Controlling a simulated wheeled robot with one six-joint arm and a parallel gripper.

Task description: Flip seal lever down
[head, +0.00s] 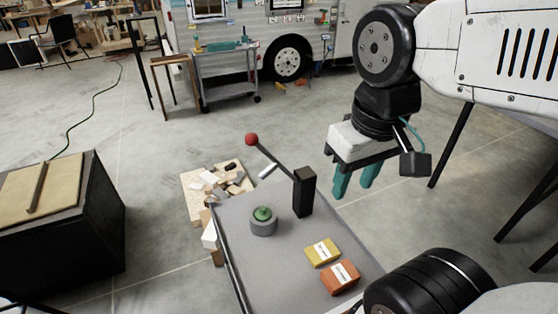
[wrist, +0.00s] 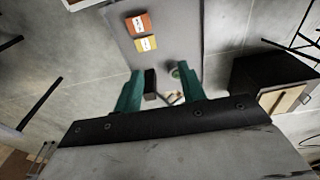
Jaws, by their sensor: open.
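The seal lever is a thin dark rod with a red ball knob (head: 251,139). It slants from the top of a black upright post (head: 304,190) up and to the left, so the knob end is raised. Left of the post, a round grey base with a green top (head: 263,217) sits on the grey table. My gripper (head: 356,186), with teal fingers, hangs right of and behind the post, apart from it, open and empty. In the wrist view, the post (wrist: 151,84) shows between the open fingers (wrist: 158,92); I cannot make out the lever there.
A yellow packet (head: 322,252) and an orange packet (head: 340,277) lie on the grey table (head: 240,262). A board with several wood scraps (head: 190,187) lies beyond its left edge. A dark cabinet (head: 70,240) stands at left, a cart (head: 228,75) further back.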

